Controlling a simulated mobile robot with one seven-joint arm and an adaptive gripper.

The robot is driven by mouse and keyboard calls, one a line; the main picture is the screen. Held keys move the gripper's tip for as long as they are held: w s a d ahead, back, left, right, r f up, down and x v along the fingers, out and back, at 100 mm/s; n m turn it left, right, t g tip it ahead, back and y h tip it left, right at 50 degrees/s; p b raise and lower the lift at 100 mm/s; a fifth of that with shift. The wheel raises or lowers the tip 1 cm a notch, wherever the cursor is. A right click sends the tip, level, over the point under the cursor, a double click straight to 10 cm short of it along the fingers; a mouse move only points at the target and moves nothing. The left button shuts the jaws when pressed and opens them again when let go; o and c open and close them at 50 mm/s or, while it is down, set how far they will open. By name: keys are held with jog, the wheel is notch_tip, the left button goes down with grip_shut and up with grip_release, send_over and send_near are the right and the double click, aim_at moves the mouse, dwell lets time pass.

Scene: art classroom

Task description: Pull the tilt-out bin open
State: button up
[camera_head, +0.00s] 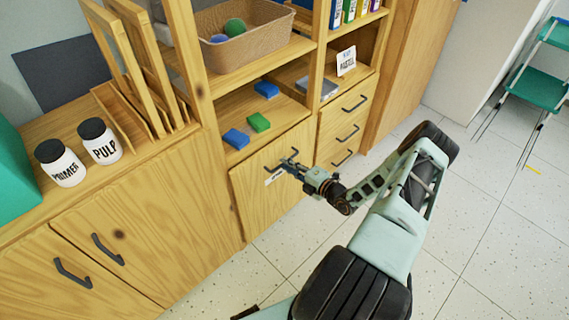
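The tilt-out bin front (262,197) is a light wooden panel low in the shelf unit, below the open shelf. It looks closed, roughly flush with the unit. Its dark handle (271,170) is near the top of the panel, with a small white label by it. My gripper (288,163) reaches in from the right with its dark fingertips at the handle, covering part of it. I cannot tell whether the fingers touch or close around the handle.
Blue and green blocks (258,122) lie on the shelf above. A cabinet (100,245) with two handles is at left. Speckled floor (320,240) is clear before the bin.

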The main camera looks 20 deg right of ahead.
jog(key=shift+x, duration=1)
jog(key=shift+c, duration=0.2)
grip_shut()
